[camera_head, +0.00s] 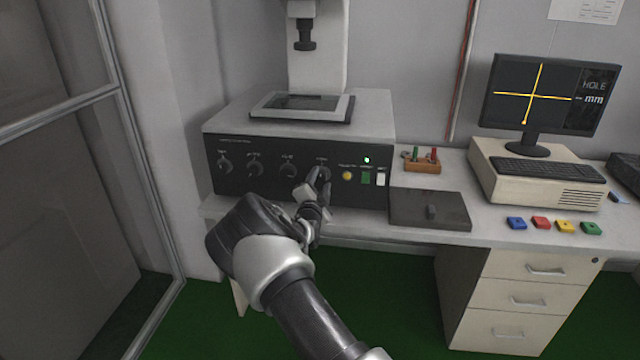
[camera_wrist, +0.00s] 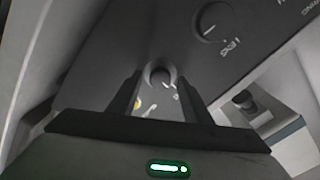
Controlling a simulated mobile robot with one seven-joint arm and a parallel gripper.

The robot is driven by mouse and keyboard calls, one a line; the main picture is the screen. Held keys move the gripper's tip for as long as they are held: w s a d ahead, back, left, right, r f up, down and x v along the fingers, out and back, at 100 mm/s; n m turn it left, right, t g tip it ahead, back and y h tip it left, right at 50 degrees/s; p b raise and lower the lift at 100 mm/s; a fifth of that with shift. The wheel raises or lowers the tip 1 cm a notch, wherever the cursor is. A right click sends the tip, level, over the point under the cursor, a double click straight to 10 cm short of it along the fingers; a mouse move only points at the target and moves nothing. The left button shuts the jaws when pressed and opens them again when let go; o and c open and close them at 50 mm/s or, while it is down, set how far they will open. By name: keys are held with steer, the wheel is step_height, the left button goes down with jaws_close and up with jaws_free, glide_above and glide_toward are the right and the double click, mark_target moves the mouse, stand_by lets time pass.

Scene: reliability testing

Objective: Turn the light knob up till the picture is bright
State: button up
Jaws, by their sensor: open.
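The black front panel (camera_head: 285,196) of the measuring machine carries a row of several round dark knobs; their labels are too small to read. My gripper (camera_head: 319,183) is at the rightmost knob (camera_head: 321,171), partly covering it. In the wrist view, my gripper (camera_wrist: 159,82) has its two fingers apart, one on either side of a round knob (camera_wrist: 159,74). I cannot tell whether the fingers touch it. The monitor screen (camera_head: 510,112) is dark, with a yellow cross and the words "HOLE" and "mm".
A yellow button (camera_head: 347,175), a green switch (camera_head: 366,178) and a lit green lamp (camera_head: 367,160) are right of the knob. Another knob (camera_wrist: 214,21) is near in the wrist view. A dark flat box (camera_head: 415,208) and a small wooden rack (camera_head: 422,166) stand on the bench.

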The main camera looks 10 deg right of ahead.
steer(key=c, duration=1.1)
steer(key=shift+o, duration=0.2)
steer(key=shift+m, duration=0.3)
